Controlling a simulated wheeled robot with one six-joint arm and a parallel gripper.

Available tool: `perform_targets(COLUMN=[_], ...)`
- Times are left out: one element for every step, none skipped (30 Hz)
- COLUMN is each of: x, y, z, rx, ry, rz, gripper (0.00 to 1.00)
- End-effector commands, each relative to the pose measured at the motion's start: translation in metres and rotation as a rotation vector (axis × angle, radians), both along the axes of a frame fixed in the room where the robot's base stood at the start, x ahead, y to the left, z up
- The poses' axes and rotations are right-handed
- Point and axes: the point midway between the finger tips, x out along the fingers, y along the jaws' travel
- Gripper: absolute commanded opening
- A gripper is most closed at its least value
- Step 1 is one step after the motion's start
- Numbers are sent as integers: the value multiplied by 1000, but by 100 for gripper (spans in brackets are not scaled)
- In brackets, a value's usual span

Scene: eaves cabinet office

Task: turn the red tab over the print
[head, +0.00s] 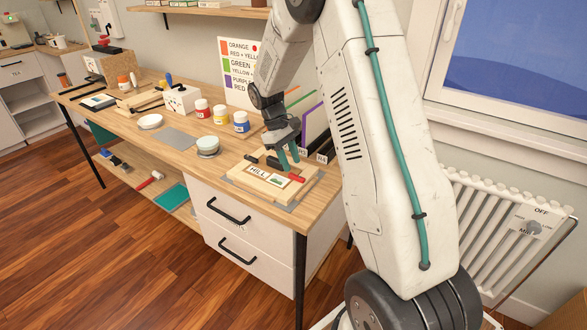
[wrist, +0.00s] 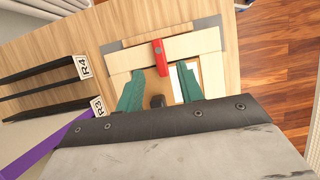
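A pale wooden frame (head: 246,181) lies flat on the grey mat at the desk's near end. It holds a print (head: 276,180) and a label reading HILL (head: 258,172). The red tab (head: 297,178) sits on the frame's right side. In the wrist view the red tab (wrist: 160,60) lies across the frame bar, its lower end reaching inward past the bar. A black tab (wrist: 157,101) shows between the fingers. My gripper (head: 290,165) is above the frame with its teal fingers apart and empty; in the wrist view the gripper (wrist: 160,90) straddles the line of the red tab. Its fingers partly hide the print.
Behind the frame stand dark slots labelled R3 (wrist: 98,106) and R4 (wrist: 83,67), with a purple board (wrist: 30,160). The desk's edge is close in front.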

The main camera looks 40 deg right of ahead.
Motion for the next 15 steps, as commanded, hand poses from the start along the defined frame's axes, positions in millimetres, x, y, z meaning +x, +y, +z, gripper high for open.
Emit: perform_targets(x=[4, 6, 8, 9, 10, 12, 12, 13, 13, 14, 14, 14, 14, 14, 14], y=[1, 2, 3, 3, 3, 4, 4, 4, 4, 5, 5, 5, 5, 5, 5], z=[9, 13, 18, 22, 25, 28, 30, 32, 34, 34, 35, 35, 35, 35, 35], rx=[-1, -1, -1, -1, 0, -1, -1, -1, -1, -1, -1, 0, 0, 0, 0], ry=[-3, -2, -2, -1, -1, -1, -1, -2, 0, 0, 0, 1, 1, 1, 1], rz=[1, 2, 2, 2, 1, 2, 2, 1, 0, 0, 0, 0, 0, 0, 0], gripper=[37, 37, 37, 37, 37, 37, 37, 37, 37, 37, 37, 37, 37, 37, 37])
